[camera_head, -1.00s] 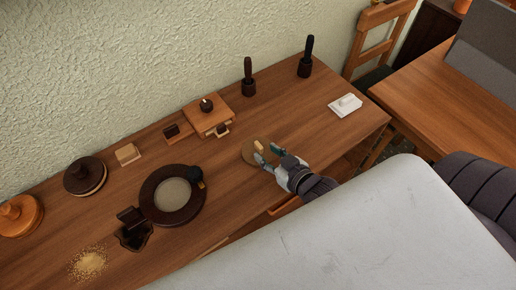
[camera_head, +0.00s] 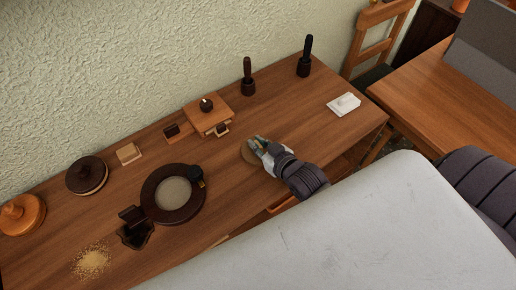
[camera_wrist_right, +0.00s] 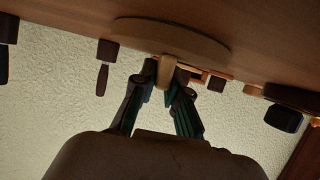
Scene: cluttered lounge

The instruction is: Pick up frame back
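The frame back, a round light-brown disc (camera_head: 247,154) with a small upright wooden tab, lies on the wooden table right of the dark round frame (camera_head: 151,205). My right gripper (camera_head: 259,144) is over the disc and partly hides it. In the right wrist view, the disc (camera_wrist_right: 165,33) shows with its tab (camera_wrist_right: 167,72) between my right fingertips (camera_wrist_right: 167,76). The fingers are close on both sides of the tab and look shut on it. The disc appears flat on the table. My left gripper is not in view.
Two dark-handled tools (camera_head: 248,78) (camera_head: 305,58) stand along the back. A wooden box (camera_head: 208,116) sits behind the disc. A white item (camera_head: 344,104) lies at the right end. Dark pieces (camera_head: 134,228) and sandy grains (camera_head: 91,262) are at left. A chair (camera_head: 367,42) stands beyond.

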